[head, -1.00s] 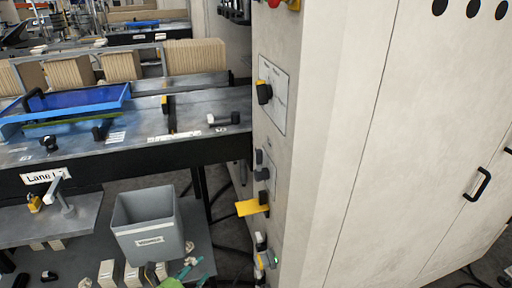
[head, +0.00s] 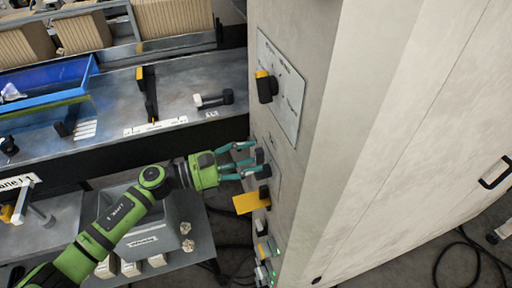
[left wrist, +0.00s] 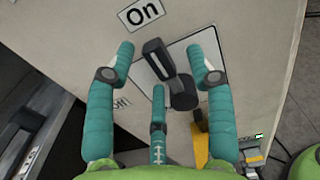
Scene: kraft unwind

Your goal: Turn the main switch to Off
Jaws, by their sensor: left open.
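The switch handle (left wrist: 157,58) is black and lever-like, on a pale plate on the cabinet side, with a rounded black part (left wrist: 183,95) below it. In the left wrist view the handle's upper end points toward the "On" label (left wrist: 142,14); the "Off" label (left wrist: 121,103) is partly hidden by a finger. In the head view the switch (head: 258,156) is just beyond my fingertips. My left gripper (head: 248,160) is open, with teal fingers spread on either side of the handle and a third finger below. I cannot tell whether any finger touches it. My right gripper is out of view.
Another black and yellow knob (head: 266,88) sits on a plate higher on the cabinet (head: 380,130). A yellow tag (head: 250,203) sticks out below the switch, with more small devices lower down. A grey bin (head: 148,232) stands behind my left arm. The lane table (head: 180,100) is at left.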

